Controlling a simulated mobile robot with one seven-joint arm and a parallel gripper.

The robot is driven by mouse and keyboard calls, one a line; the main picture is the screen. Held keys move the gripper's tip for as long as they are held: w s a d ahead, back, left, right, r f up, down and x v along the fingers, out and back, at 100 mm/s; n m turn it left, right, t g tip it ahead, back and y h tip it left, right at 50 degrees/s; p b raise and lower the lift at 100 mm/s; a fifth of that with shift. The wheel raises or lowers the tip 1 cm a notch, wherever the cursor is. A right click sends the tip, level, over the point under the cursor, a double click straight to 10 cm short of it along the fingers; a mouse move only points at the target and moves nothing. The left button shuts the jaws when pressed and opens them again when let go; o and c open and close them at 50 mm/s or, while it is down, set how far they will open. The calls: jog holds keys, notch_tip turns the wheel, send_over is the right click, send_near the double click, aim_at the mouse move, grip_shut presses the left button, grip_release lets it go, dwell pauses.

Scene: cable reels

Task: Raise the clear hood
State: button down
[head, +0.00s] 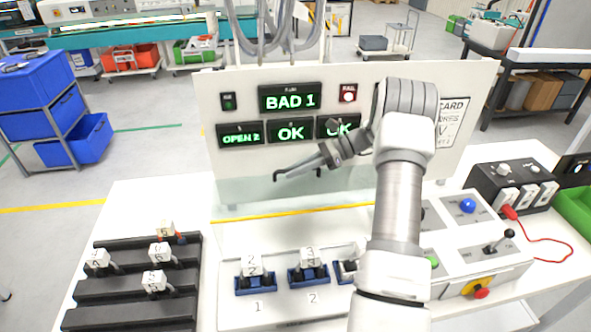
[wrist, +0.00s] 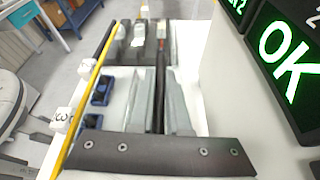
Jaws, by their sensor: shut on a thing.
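The clear hood (head: 240,196) hangs below the display panel as a see-through sheet with a yellow lower edge (head: 290,213). Its yellow edge also crosses the left of the wrist view (wrist: 84,95). My gripper (head: 298,168) is in front of the hood, under the panel's displays. In the wrist view its two grey fingers (wrist: 160,95) are shut on a thin dark bar (wrist: 161,60), which looks like the hood's handle. The fingers hide part of it. How high the hood's edge is above the bench is hard to tell.
The panel's displays (head: 290,102) read BAD 1, OPEN 2, OK and OK. Blue sockets (head: 256,285) with numbered plugs sit in front of the hood. A dark rack (head: 130,290) of tagged plugs is at left. A control box (head: 480,255) with a lever is at right.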

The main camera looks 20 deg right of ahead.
jog(key=c, duration=1.2)
grip_release()
jog(key=shift+o, duration=0.2)
jog(key=b+v, duration=0.2)
jog(key=v, duration=1.5)
jog(key=shift+s+d, duration=0.1)
jog(key=shift+d, duration=0.1)
jog(key=shift+r, duration=0.1)
